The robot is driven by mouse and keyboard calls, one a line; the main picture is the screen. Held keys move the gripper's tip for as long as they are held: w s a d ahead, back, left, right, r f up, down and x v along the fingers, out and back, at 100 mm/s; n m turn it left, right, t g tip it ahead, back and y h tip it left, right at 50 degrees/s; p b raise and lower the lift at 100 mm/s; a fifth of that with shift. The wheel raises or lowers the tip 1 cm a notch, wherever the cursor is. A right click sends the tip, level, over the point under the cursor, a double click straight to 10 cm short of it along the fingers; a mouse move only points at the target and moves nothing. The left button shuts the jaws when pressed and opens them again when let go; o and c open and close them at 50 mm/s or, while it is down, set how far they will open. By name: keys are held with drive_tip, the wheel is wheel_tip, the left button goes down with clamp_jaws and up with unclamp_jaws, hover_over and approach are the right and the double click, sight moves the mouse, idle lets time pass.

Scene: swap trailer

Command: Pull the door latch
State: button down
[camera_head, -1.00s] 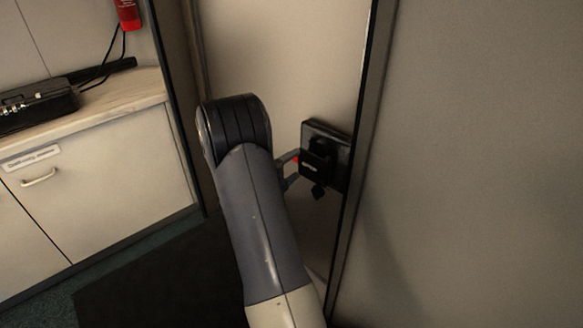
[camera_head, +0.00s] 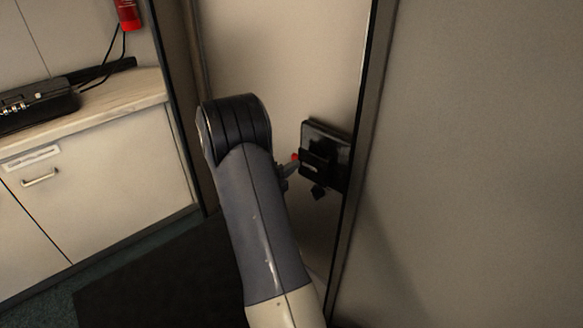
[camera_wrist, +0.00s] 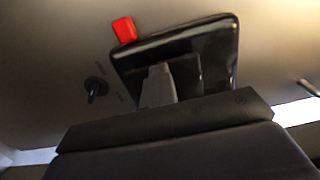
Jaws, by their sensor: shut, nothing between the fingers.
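The door latch (camera_head: 326,152) is a black plate with a recessed handle and a red tab at its side, on the door's right edge. In the wrist view the latch (camera_wrist: 215,50) fills the upper middle, with its red tab (camera_wrist: 124,29) at the upper left. My gripper (camera_head: 292,166) is shut and empty beside the latch's left side. In the wrist view my gripper's fingers (camera_wrist: 159,80) are together and overlap the lower part of the latch. I cannot tell whether they touch it. My arm hides part of the gripper in the head view.
A black knob (camera_wrist: 96,88) sits beside the latch. The door (camera_head: 280,60) stands in its frame, with a plain wall (camera_head: 480,160) on the right. A counter with cabinets (camera_head: 110,165) is at the left, and a red extinguisher (camera_head: 129,14) hangs above.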

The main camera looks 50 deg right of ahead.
drive_tip(key=c, duration=2.2)
unclamp_jaws()
unclamp_jaws()
drive_tip(key=a+p, duration=0.2)
drive_tip(key=a, duration=0.9)
drive_tip(key=shift+s, duration=0.15)
drive_tip(key=shift+d, duration=0.2)
